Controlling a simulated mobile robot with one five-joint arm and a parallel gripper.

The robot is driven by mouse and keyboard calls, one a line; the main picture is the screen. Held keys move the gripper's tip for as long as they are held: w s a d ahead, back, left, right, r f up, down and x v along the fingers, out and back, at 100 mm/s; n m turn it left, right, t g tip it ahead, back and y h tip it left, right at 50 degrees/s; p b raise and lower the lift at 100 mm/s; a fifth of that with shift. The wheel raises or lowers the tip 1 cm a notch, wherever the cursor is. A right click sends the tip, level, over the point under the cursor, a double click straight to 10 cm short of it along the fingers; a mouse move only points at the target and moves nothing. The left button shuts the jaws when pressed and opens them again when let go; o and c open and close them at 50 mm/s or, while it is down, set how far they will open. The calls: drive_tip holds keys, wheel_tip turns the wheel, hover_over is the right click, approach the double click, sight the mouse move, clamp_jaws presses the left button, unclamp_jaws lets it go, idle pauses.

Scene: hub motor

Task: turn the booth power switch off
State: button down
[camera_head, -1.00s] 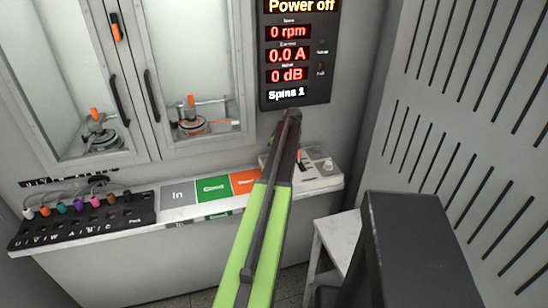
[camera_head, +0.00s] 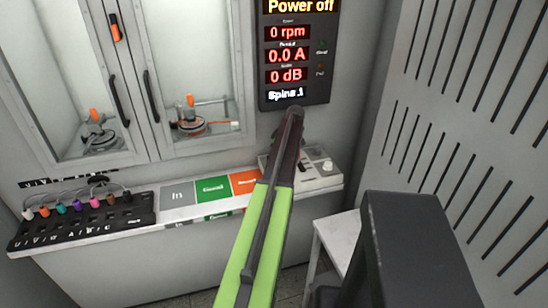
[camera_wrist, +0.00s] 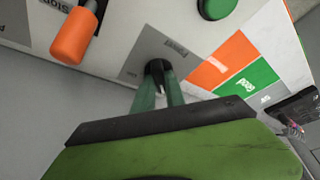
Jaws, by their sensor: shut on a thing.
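In the wrist view, a black power switch (camera_wrist: 155,67) stands on a grey plate (camera_wrist: 146,52) with lettering that seems to read "Power". My gripper (camera_wrist: 160,80) has its two greenish fingers shut on this switch. In the head view, my arm hides the gripper and the switch. The control box (camera_head: 318,174) shows beside the arm at the right end of the shelf. The display (camera_head: 297,55) on the wall above reads "Power off", with 0 rpm, 0.0 A and 0 dB.
An orange handle (camera_wrist: 72,36) and a green button (camera_wrist: 216,8) are near the switch. Orange, green and grey pads (camera_head: 213,189) and a black rack of colored plugs (camera_head: 85,222) lie along the shelf. A glass-doored cabinet (camera_head: 190,75) stands behind. A slotted wall (camera_head: 470,110) bounds the right.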

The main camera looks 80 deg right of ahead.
drive_tip(key=c, duration=1.5)
unclamp_jaws()
drive_tip(key=shift+s+d, duration=0.1)
drive_tip(key=shift+s, duration=0.25)
drive_tip(key=shift+o, duration=0.6)
drive_tip(key=shift+w, duration=0.15)
drive_tip(key=p+v, duration=1.6)
drive_tip(key=v, duration=0.1)
drive_tip(key=shift+r, duration=0.15)
